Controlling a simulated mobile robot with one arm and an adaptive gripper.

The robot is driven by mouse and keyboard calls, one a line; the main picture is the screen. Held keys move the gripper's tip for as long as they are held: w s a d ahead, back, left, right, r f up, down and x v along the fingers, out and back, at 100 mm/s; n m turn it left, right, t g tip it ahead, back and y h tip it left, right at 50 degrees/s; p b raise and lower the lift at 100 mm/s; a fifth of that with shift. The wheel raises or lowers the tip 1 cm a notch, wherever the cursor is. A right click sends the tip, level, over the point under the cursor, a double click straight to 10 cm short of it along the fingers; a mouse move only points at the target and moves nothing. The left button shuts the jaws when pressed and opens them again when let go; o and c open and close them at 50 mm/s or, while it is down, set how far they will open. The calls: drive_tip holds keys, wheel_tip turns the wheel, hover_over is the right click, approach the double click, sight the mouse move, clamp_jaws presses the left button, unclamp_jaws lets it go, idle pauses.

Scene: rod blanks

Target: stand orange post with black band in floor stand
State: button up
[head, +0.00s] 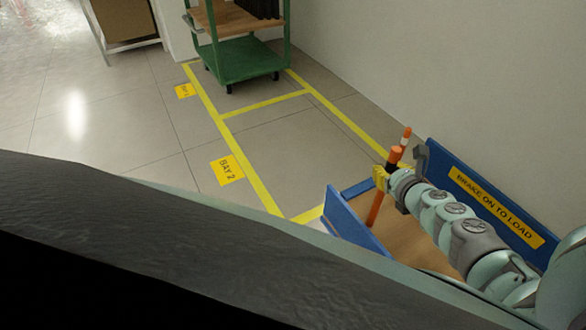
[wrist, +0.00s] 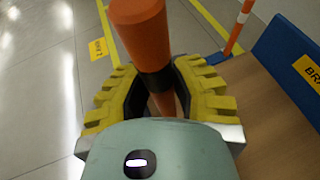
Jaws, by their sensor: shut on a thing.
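The orange post with black band (wrist: 140,28) is held in my gripper (wrist: 152,90). The yellow padded jaws are shut around it at and just below the black band. In the head view the post (head: 375,209) is near upright, slightly tilted, over the wooden deck of a blue cart, and my gripper (head: 381,178) is at its upper part. I cannot tell whether its lower end touches the deck. No floor stand can be clearly made out in either view.
The blue cart (head: 480,205) has raised side panels, one labelled BRAKE ON TO LOAD. Another orange post with a white band (wrist: 237,28) stands beyond my gripper, by the cart's far edge. A green trolley (head: 243,60) stands in yellow floor lines. Open tile floor lies left.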

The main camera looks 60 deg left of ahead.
drive_tip(key=w+d+r+m+t+h, duration=0.2)
drive_tip(key=w+d+r+m+h, duration=0.2)
drive_tip(key=d, duration=0.6)
drive_tip(key=w+d+r+m+t+h, duration=0.3)
drive_tip(key=w+d+r+m+h, duration=0.1)
drive_tip(key=d, duration=0.5)
drive_tip(key=w+d+r+m+t+h, duration=0.3)
drive_tip(key=w+d+r+m+h, duration=0.1)
drive_tip(key=d, duration=0.6)
wheel_tip(320, 180, up, 3)
drive_tip(key=shift+w+d+f+m, duration=0.15)
drive_tip(key=shift+d+m, duration=0.15)
drive_tip(key=shift+m, duration=0.4)
